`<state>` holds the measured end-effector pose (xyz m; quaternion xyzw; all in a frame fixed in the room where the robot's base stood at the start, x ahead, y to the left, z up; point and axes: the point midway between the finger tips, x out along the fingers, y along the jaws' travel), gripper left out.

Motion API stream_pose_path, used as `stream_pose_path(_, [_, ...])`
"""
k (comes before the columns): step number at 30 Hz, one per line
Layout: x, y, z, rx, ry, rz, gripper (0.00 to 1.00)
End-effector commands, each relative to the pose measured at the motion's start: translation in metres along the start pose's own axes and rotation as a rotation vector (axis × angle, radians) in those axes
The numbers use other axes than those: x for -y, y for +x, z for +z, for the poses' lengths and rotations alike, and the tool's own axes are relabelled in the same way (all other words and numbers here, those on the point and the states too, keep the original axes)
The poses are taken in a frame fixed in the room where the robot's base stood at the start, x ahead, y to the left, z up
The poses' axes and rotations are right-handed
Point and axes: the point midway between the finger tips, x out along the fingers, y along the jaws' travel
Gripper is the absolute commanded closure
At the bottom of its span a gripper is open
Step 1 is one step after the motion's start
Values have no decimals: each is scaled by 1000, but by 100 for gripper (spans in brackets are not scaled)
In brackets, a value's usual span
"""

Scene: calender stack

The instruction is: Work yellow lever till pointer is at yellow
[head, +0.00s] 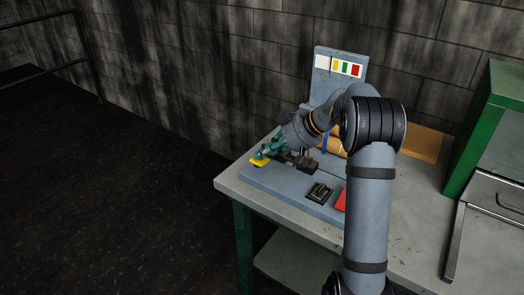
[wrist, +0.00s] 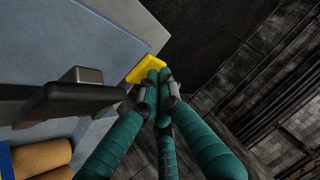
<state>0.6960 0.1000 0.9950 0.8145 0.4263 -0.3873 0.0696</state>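The yellow lever's end (head: 259,161) is at the left end of the blue-grey base on the table. It also shows in the wrist view (wrist: 147,68), just past my fingertips. My gripper (head: 266,154) has green fingers drawn together at the tips (wrist: 160,84), right at the yellow piece; I cannot tell whether they touch it. Nothing shows clearly between them. A colour scale (head: 345,68) with white, yellow, green and red patches is on the upright panel (head: 322,88). The pointer is too small to make out.
A red handle (head: 340,200) and a dark slotted fitting (head: 319,193) are farther right on the base, partly near my arm. A dark bar (wrist: 60,100) lies close left of my fingers. A green cabinet (head: 485,125) stands at right. Left of the table is open floor.

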Motion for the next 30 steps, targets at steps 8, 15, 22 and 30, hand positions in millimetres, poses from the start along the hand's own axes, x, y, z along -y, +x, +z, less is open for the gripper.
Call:
stream_pose_path(8, [2,3,3,3,0,-2,100])
stream_pose_path(15, [2,3,3,2,0,-2,100])
stream_pose_path(22, [6,-13,-15,1,-3,-2,100])
stream_pose_path(30, [9,-62,-26,0,-4,0,100])
